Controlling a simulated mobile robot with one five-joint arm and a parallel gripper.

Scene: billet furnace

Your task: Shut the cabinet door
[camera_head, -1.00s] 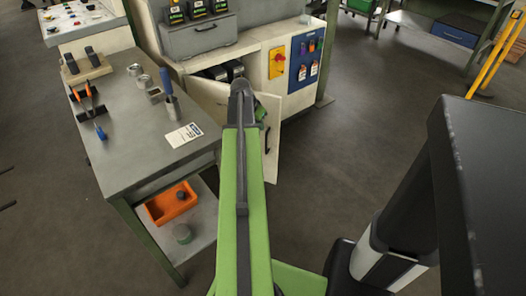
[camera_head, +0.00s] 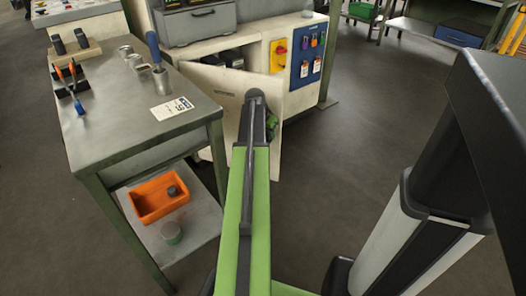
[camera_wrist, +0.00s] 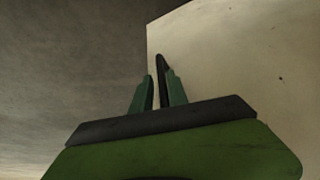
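The cream cabinet door (camera_head: 222,98) stands ajar at the front of the cream cabinet in the head view. A gap above its top edge shows dark items (camera_head: 232,59) inside the cabinet. My gripper (camera_head: 269,127) is at the door's front face, partly hidden by my own arm. In the wrist view the door (camera_wrist: 240,75) fills the right side. The green fingers of my gripper (camera_wrist: 159,92) stand close together there, with a dark upright bar (camera_wrist: 161,68) between them. I cannot tell whether they clamp it.
A grey workbench (camera_head: 130,110) stands close on the left, with tools on top and an orange bin (camera_head: 150,207) on its lower shelf (camera_head: 205,228). The cabinet carries a yellow-red switch (camera_head: 278,55) and a blue panel (camera_head: 308,50). The floor (camera_head: 380,120) to the right is clear.

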